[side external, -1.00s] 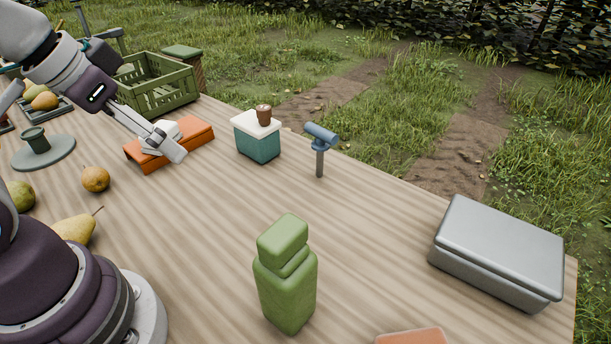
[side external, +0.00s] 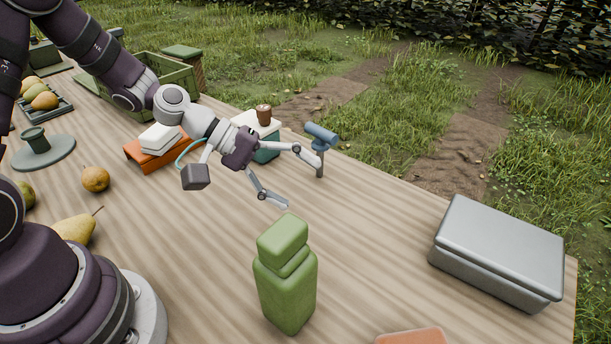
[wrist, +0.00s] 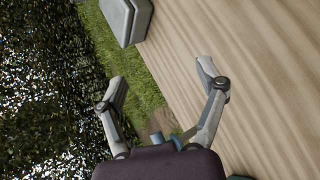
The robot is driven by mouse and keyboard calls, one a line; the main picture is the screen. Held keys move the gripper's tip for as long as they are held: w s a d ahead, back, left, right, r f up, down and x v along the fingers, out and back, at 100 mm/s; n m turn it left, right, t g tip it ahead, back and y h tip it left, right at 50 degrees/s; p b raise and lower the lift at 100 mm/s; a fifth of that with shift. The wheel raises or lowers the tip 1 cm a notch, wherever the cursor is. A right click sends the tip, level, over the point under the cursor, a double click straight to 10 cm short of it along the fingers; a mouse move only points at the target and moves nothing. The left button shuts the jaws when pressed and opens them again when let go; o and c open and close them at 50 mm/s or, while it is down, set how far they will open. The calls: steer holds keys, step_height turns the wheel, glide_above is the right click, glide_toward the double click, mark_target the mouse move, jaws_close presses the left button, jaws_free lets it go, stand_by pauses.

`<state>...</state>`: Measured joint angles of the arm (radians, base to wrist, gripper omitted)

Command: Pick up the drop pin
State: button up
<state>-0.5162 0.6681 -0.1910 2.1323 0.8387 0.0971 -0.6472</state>
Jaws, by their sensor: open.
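The drop pin looks to be the blue T-handled piece (side external: 321,135) with a grey stem, standing upright near the table's far edge in the side view. My gripper (side external: 302,182) is open and empty, its fingers spread. In the side view one fingertip overlaps the pin's stem; I cannot tell whether they touch. In the wrist view my gripper's fingers (wrist: 160,78) have nothing between their tips. A bit of blue (wrist: 157,138), probably the pin's handle, shows just beyond the palm, mostly hidden by it.
A teal box with a white lid (side external: 266,151) and a brown cup (side external: 264,115) stands behind my gripper. A green bottle (side external: 286,280) stands in front. A grey case (side external: 497,250) lies at right. The table between pin and case is clear.

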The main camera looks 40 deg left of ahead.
steer(key=w+a+f+n+t+h, duration=0.15)
steer(key=w+n+t, duration=0.3)
steer(key=n, duration=0.45)
steer(key=n+t+y, duration=0.6)
steer(key=n+t, duration=0.1)
steer(key=n, duration=0.7)
glide_toward(317, 144)
steer(key=shift+w+d, duration=0.25)
steer(key=shift+d, duration=0.15)
steer(key=shift+w+n+y, duration=0.25)
steer(key=shift+w+n, duration=0.05)
steer(key=shift+w, duration=0.1)
steer(key=x, duration=0.2)
steer(key=shift+w+d+f, duration=0.1)
steer(key=shift+w+f, duration=0.15)
steer(key=shift+w, duration=0.1)
steer(key=shift+w+d+r, duration=0.2)
steer(key=shift+w+r, duration=0.05)
steer(key=shift+w, duration=0.55)
steer(key=x, duration=0.5)
steer(key=shift+w+a, duration=0.1)
steer(key=shift+a, duration=0.05)
